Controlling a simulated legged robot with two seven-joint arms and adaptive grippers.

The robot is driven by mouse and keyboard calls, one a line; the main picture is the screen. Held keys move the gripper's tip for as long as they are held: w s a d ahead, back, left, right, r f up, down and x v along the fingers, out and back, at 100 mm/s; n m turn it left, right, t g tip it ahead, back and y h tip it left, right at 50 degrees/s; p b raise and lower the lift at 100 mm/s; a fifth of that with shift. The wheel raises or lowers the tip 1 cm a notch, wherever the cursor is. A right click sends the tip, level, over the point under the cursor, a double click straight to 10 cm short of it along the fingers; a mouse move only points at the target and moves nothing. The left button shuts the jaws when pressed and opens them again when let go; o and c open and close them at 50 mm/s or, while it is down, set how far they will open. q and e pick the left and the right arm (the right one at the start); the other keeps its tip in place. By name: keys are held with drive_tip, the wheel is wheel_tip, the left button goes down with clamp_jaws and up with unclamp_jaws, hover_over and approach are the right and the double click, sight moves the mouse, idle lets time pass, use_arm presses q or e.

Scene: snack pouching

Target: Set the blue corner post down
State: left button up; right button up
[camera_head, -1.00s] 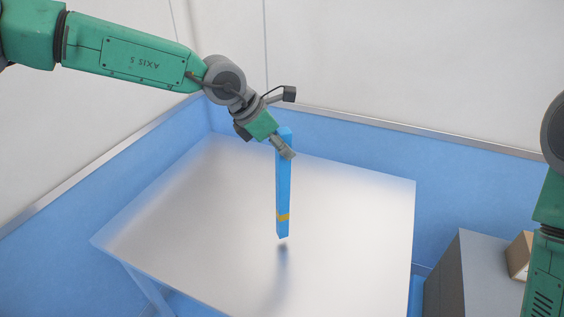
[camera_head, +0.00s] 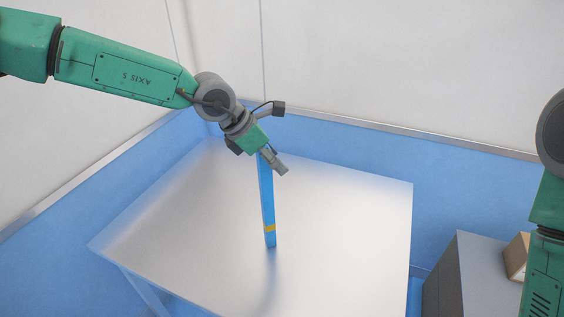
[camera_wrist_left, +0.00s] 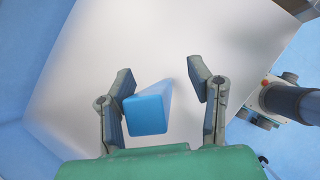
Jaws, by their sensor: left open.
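The blue corner post (camera_head: 267,205) stands upright on the metal table (camera_head: 340,230), with an orange band near its foot. Its upper end is partly hidden behind my left gripper (camera_head: 274,163) in the head view. In the left wrist view, the post's blue top (camera_wrist_left: 146,115) lies between the two open fingers of my left gripper (camera_wrist_left: 165,105). It is close to the left finger, with a clear gap to the right finger; I cannot tell whether it touches the left one. My right gripper is not in view; only part of my right arm shows at the right edge.
A grey cabinet (camera_head: 478,265) with a cardboard box (camera_head: 518,256) on it stands right of the table. Low blue wall panels run behind and left of the table. The tabletop around the post is bare.

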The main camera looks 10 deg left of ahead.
use_arm(q)
drive_tip(key=s+a+r, duration=0.3)
drive_tip(key=a+r, duration=0.4)
drive_tip(key=r, duration=0.1)
drive_tip(key=s+a+f+m+y, duration=0.2)
drive_tip(key=s+f+m, duration=0.25)
drive_tip(key=f, duration=0.45)
drive_tip(key=s+a+f+m+g+y, duration=0.1)
drive_tip(key=s+a+f+m+y, duration=0.1)
drive_tip(key=s+f+m, duration=0.5)
drive_tip(key=s+a+f+m+y, duration=0.15)
drive_tip(key=s+f, duration=0.25)
drive_tip(key=f, duration=0.7)
drive_tip(key=s+a+f+m+g, duration=0.1)
drive_tip(key=s+a+f+m, duration=0.1)
drive_tip(key=s+m, duration=0.4)
drive_tip(key=s+a+f+m+g, duration=0.1)
drive_tip(key=s+a+f+m, duration=0.2)
drive_tip(key=s, duration=1)
drive_tip(key=shift+s+f+m, duration=0.3)
drive_tip(key=shift+f+m, duration=0.2)
drive_tip(key=shift+m, duration=1.2)
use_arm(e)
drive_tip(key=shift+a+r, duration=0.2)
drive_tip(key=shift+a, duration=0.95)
